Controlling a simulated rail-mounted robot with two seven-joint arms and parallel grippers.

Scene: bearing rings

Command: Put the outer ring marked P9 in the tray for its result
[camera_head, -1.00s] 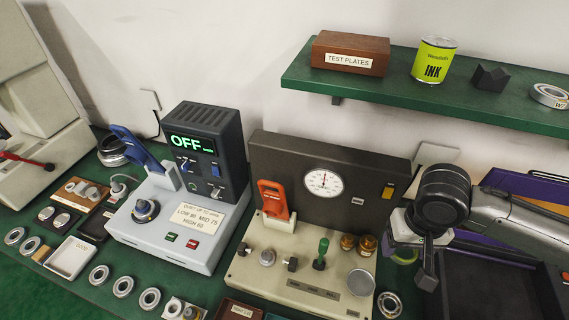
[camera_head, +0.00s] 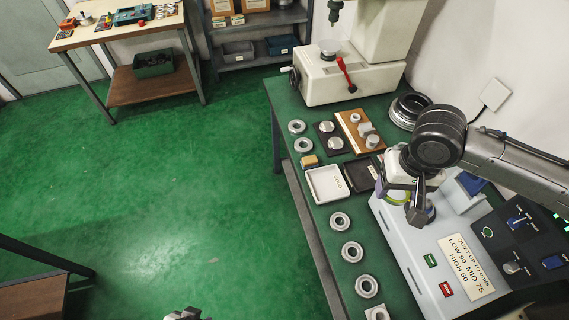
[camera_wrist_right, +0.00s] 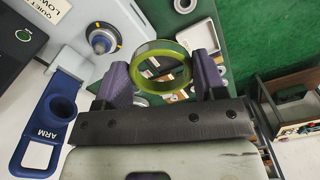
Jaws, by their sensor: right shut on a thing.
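My right gripper (camera_head: 408,200) is over the left end of the grey-white tester (camera_head: 422,240), to the right of the trays. In the right wrist view it (camera_wrist_right: 160,68) is shut on a thin yellow-green ring (camera_wrist_right: 162,87), held between the purple fingers. No P9 mark is readable on it. A white tray (camera_head: 313,197) with a small label lies on the green bench, with a black tray (camera_head: 352,184) beside it, partly hidden by the gripper. A small grey part at the bottom edge, perhaps my left gripper (camera_head: 185,314), is mostly cut off.
A wooden board (camera_head: 352,122) with small parts and a white press (camera_head: 345,80) lie beyond the trays. The blue tester arm (camera_wrist_right: 50,125) is close to the gripper.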

